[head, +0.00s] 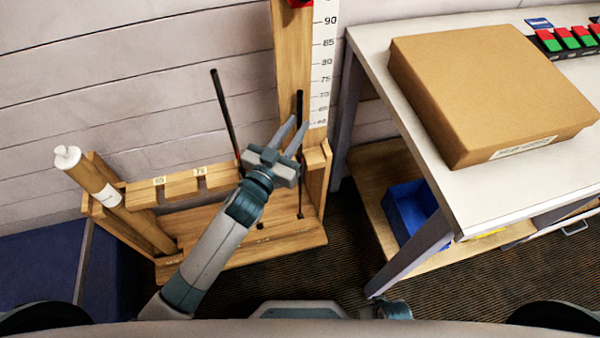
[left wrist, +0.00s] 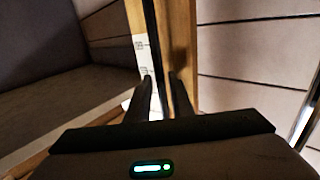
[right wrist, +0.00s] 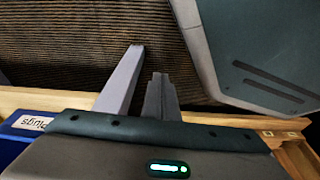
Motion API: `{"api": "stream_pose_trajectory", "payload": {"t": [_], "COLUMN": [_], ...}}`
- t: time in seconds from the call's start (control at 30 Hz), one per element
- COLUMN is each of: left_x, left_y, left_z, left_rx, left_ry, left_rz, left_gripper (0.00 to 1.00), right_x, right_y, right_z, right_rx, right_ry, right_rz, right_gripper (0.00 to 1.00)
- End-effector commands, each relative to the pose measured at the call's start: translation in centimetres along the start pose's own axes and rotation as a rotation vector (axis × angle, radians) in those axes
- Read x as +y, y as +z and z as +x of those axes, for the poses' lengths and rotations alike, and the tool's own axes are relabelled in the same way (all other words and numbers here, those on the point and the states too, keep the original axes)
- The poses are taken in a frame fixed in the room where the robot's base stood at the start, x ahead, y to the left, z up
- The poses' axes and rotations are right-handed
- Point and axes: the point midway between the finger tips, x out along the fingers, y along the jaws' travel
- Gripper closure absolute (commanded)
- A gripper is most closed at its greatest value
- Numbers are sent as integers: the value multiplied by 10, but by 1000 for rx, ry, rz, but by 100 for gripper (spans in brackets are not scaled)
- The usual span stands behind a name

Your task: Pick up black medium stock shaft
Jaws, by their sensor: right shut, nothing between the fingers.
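Two thin black shafts stand in the wooden rack (head: 290,238). One black shaft (head: 224,110) leans at the rack's middle, and the other black shaft (head: 299,103) stands upright at its right side by the ruler. I cannot tell from markings which is medium stock. My left gripper (head: 300,122) is open at the right shaft, its fingers pointing up and away. In the left wrist view a dark shaft (left wrist: 157,50) runs between the fingers; contact is unclear.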

Motion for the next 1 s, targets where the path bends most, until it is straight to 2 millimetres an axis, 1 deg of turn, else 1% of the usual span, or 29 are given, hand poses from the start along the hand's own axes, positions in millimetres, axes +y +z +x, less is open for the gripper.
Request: {"api": "stream_pose_trajectory", "payload": {"t": [0.23,0.43,0.47,0.5,0.53,0.77,1.0], "left_x": [0,0,0,0,0,0,1], "left_y": [0,0,0,0,0,0,-3], "left_z": [0,0,0,0,0,0,-1], "left_rx": [-1,-1,-1,-1,-1,0,1], "left_ry": [0,0,0,0,0,0,0], "left_rz": [0,0,0,0,0,0,0], "left_gripper": [80,80,87,96,100,100,100], "right_x": [0,1,1,1,1,0,-1], "right_y": [-9,-11,-11,-11,-11,-9,-1], "right_z": [0,-1,-1,-1,-1,-1,-1], "right_rx": [12,15,15,14,14,12,2], "right_ry": [0,1,1,1,1,0,-1], "right_rz": [0,0,-1,-1,-1,0,0], "right_gripper": [100,100,100,100,100,100,100]}}
